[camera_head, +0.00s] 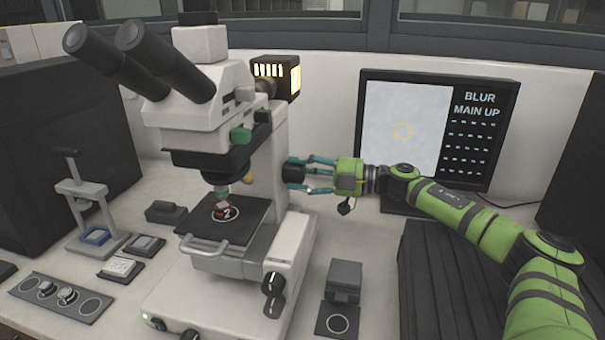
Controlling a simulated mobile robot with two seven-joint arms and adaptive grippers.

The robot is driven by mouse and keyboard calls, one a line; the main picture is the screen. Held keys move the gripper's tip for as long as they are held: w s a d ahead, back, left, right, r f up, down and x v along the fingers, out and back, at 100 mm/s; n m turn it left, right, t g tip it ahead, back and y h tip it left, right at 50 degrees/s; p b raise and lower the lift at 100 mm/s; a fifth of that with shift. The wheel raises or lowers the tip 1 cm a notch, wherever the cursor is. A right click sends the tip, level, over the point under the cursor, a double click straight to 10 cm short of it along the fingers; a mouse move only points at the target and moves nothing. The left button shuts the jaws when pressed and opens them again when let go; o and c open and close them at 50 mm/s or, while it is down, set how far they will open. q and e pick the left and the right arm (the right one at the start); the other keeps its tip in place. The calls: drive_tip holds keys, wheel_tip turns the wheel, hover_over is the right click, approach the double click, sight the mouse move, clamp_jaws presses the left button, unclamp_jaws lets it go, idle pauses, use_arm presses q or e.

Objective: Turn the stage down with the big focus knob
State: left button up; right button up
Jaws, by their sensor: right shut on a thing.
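The microscope (213,120) stands at the middle left, with its dark stage (240,226) below the objective. My left gripper is not in view.
Smaller black knobs (273,284) sit low on the microscope's right side. A monitor (438,130) behind reads "BLUR" and "MAIN UP". A hand press (88,205) and small trays stand at left. A grey block (344,282) stands front right, beside a dark ribbed case (465,290).

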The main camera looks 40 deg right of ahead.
sight(281, 127)
drive_tip(key=shift+r, duration=0.35)
drive_tip(key=o, duration=1.1)
drive_tip(key=shift+a, duration=0.25)
drive_tip(key=shift+f, duration=0.15)
wheel_tip(281, 127, up, 10)
drive_tip(key=shift+r, duration=0.1)
